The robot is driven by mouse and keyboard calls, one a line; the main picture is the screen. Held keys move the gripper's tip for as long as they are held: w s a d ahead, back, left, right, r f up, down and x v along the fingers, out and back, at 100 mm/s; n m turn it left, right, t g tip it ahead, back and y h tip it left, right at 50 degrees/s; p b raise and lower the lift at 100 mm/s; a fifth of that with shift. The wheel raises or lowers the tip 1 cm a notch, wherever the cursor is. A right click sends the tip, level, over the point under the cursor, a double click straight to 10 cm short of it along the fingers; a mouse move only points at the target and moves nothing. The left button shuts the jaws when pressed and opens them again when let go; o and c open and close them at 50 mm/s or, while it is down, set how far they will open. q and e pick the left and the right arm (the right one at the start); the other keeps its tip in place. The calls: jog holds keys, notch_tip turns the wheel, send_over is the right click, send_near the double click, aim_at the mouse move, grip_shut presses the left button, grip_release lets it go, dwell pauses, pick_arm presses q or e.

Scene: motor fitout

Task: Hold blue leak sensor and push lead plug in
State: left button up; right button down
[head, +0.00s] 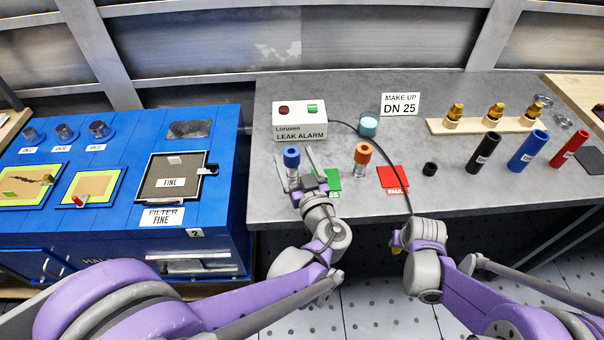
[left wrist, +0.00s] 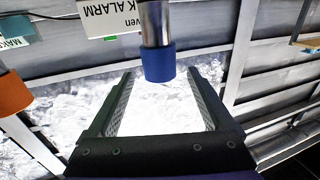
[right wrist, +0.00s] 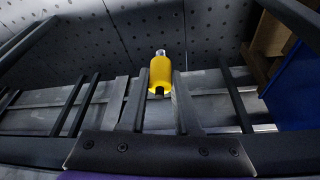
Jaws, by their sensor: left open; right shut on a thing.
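The blue leak sensor (head: 291,157), a blue cap on a silver body, stands upright on the bench in front of the leak alarm box (head: 300,122). My left gripper (head: 303,170) is open at the sensor. In the left wrist view the blue cap (left wrist: 160,65) lies between the fingertips, with a gap on both sides. My right gripper (head: 398,240) is shut on the yellow lead plug (right wrist: 161,75), off the bench's front edge. The dark lead (head: 400,178) runs from the alarm box over the bench to my right gripper.
An orange-capped sensor (head: 363,153) stands to the right. A green card (head: 333,180) and a red card (head: 392,178) lie near the front edge.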

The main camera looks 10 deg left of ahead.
pick_arm(q)
jog(key=shift+x, duration=1.7)
grip_shut()
jog(key=c, duration=0.8)
grip_release()
grip_shut()
pick_arm(e)
jog(key=shift+d, duration=0.1)
